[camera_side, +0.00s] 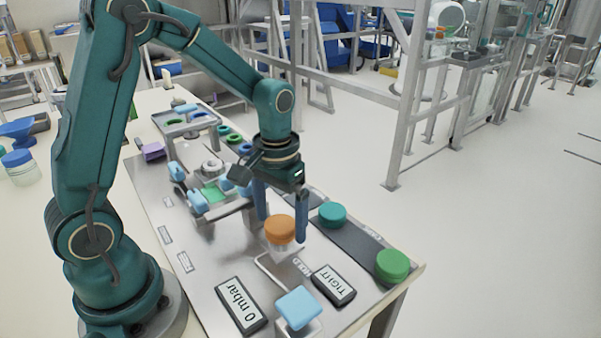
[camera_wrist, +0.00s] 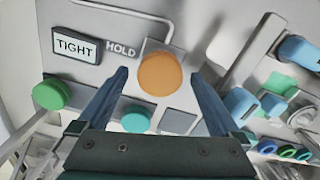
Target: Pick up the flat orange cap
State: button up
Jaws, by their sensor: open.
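In the wrist view, the cap lies between and slightly beyond the fingertips of my gripper (camera_wrist: 163,73), with a gap at each side.
A teal cap (camera_side: 332,215) and a green cap (camera_side: 392,265) stand on the dark strip at right. A TIGHT display (camera_side: 333,286), a 0 mbar display (camera_side: 241,305) and a light-blue block (camera_side: 298,307) are in front. Light-blue clamps (camera_side: 197,201) stand left of the gripper.

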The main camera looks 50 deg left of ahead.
aim_at(280, 223)
jog(key=shift+c, duration=0.3)
jog(key=c, duration=1.4)
jog(key=shift+c, duration=0.2)
notch_tip(280, 223, up, 13)
jog(key=shift+r, duration=0.2)
